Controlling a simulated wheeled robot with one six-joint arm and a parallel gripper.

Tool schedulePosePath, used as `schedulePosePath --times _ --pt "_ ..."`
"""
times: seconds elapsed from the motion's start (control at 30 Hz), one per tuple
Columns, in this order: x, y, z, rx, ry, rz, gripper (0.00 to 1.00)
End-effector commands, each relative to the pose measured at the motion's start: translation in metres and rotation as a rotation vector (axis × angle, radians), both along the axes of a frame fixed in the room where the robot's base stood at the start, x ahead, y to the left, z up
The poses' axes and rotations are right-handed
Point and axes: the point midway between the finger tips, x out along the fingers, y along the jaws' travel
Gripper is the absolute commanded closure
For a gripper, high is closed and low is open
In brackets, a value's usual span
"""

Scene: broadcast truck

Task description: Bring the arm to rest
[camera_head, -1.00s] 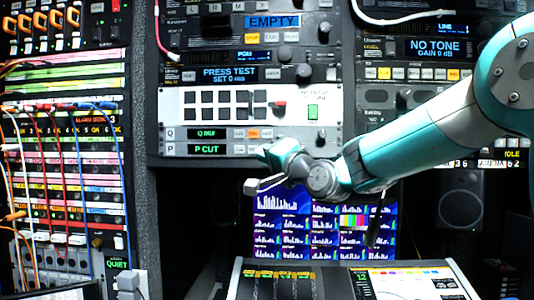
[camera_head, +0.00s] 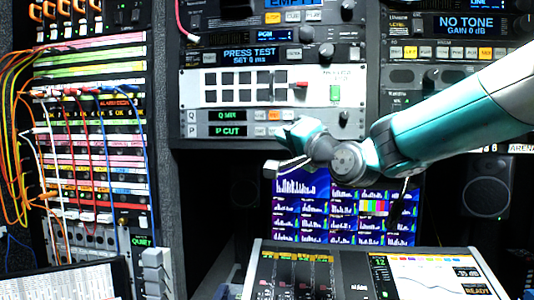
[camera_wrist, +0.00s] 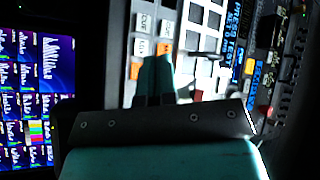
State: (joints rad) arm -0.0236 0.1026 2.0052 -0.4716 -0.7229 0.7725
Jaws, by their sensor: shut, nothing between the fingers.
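In the wrist view my gripper (camera_wrist: 158,62) shows as two teal fingers close together, shut and empty. Behind the fingers are the panel's buttons and a lit display. The arm reaches in from the right of the head view, and its wrist is bent. No contact with the rack can be made out.
A patch bay (camera_head: 90,150) with looping coloured cables is at left. A multi-screen monitor (camera_head: 318,212) glows behind the wrist. A console (camera_head: 330,262) lies below my arm, and a speaker (camera_head: 488,188) stands at right.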

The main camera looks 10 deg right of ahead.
Motion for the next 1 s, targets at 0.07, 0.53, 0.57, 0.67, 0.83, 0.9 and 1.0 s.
schedulePosePath --times 0.07,0.53,0.57,0.67,0.83,0.9,1.0 --pt "-0.001 0.002 -0.003 -0.01 0.009 0.004 1.0" --pt "-0.198 0.068 -0.192 -0.884 0.601 0.535 1.0" --pt "-0.217 0.066 -0.203 -0.943 0.631 0.59 1.0" --pt "-0.272 0.058 -0.231 -1.104 0.71 0.76 1.0" --pt "-0.328 0.042 -0.253 -1.257 0.781 0.954 1.0" --pt "-0.337 0.04 -0.256 -1.281 0.791 0.989 1.0" --pt "-0.341 0.038 -0.257 -1.292 0.797 1.005 1.0"
